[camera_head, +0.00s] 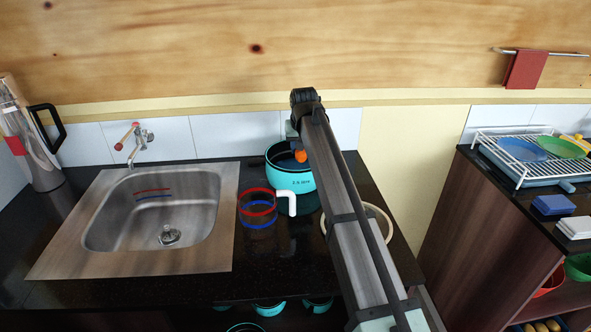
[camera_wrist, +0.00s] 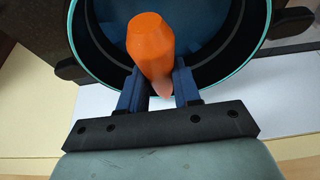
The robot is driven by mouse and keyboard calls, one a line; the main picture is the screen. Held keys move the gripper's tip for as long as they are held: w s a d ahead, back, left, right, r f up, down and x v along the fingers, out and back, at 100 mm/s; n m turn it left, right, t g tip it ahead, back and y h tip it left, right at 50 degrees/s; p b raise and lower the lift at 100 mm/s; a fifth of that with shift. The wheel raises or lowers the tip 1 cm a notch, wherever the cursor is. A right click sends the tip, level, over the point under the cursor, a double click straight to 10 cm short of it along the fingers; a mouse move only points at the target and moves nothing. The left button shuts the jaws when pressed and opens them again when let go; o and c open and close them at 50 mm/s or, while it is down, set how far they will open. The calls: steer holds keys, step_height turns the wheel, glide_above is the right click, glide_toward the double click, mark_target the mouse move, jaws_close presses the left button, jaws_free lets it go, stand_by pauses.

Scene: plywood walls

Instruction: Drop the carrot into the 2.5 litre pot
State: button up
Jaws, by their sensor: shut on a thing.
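The orange carrot (camera_wrist: 150,42) is held between the two fingers of my gripper (camera_wrist: 158,88) in the wrist view. My gripper is shut on it. The 2.5 litre pot (camera_wrist: 92,62) lies behind the carrot in that view, with a dark inside and a teal rim. In the head view the turquoise pot (camera_head: 290,181) stands on the black counter near the wall, with a label on its front. The carrot (camera_head: 301,156) shows there over the pot's opening, at the right part. My arm hides the pot's right side and most of my gripper.
The steel sink (camera_head: 220,235) is to the left. A pale ring-shaped thing (camera_head: 385,222) lies partly behind my arm. A dish rack (camera_head: 480,142) is far right.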

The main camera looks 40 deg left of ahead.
steer(key=o, duration=1.1)
steer(key=shift+o, duration=0.2)
steer(key=v, duration=1.4)
steer(key=shift+f, duration=0.1)
